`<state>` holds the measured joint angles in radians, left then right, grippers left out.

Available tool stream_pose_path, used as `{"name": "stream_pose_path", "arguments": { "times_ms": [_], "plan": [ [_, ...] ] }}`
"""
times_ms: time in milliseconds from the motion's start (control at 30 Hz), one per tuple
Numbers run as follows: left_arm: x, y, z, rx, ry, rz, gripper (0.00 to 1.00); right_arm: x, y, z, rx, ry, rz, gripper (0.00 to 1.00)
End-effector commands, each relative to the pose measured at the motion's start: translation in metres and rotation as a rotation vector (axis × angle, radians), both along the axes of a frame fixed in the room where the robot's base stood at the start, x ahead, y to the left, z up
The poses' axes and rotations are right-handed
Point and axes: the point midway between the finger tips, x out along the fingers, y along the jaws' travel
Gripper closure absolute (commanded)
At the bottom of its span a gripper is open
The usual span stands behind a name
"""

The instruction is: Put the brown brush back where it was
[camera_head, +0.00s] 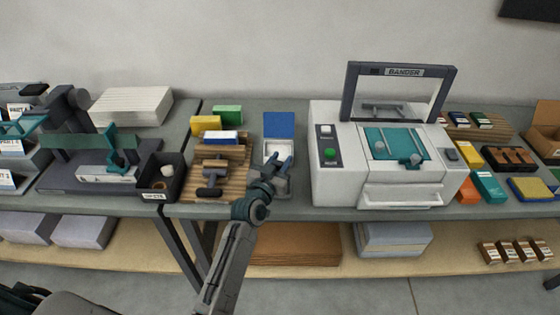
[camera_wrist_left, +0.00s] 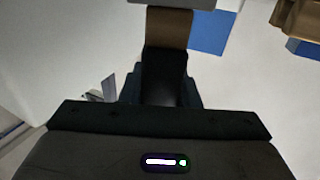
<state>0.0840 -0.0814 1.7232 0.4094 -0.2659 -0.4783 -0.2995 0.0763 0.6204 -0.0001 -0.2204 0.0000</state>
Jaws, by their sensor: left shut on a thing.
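My left gripper (camera_head: 277,164) is at the front of an open box with a blue lid (camera_head: 279,125) and a pale tray, left of the white machine. In the left wrist view the gripper (camera_wrist_left: 165,85) is shut on a brown piece (camera_wrist_left: 168,28), which I take to be the brown brush. A pale grey edge shows at the far end of it. In the head view the brush cannot be made out clearly behind the gripper. Whether it touches the tray cannot be told. My right gripper is not in view.
A ribbed wooden rack (camera_head: 233,158) left of the box holds a dark T-handled tool (camera_head: 210,180) and coloured blocks. A black bin (camera_head: 161,178) stands further left. The white machine (camera_head: 330,187) with its raised frame stands close on the right.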

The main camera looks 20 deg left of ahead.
Motion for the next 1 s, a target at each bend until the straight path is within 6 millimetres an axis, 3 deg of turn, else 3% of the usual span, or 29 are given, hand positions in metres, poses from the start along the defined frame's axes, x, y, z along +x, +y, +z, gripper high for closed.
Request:
{"name": "stream_pose_path", "arguments": {
  "times_ms": [33,67,167,567,1000],
  "plan": [
    [0.000,0.000,-0.003,0.000,0.000,0.000,0.94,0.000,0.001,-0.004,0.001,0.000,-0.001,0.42],
    [0.000,0.000,-0.003,0.000,0.000,0.000,0.69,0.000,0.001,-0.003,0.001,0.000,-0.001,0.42],
    [0.000,0.000,-0.002,0.000,0.000,0.000,0.50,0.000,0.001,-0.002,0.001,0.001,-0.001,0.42],
    [-0.003,0.000,0.000,0.000,0.001,0.000,0.49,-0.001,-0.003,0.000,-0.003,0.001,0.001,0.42],
    [-0.091,0.010,-0.003,0.000,0.001,0.000,0.49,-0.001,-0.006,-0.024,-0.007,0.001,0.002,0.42]
  ]
}}
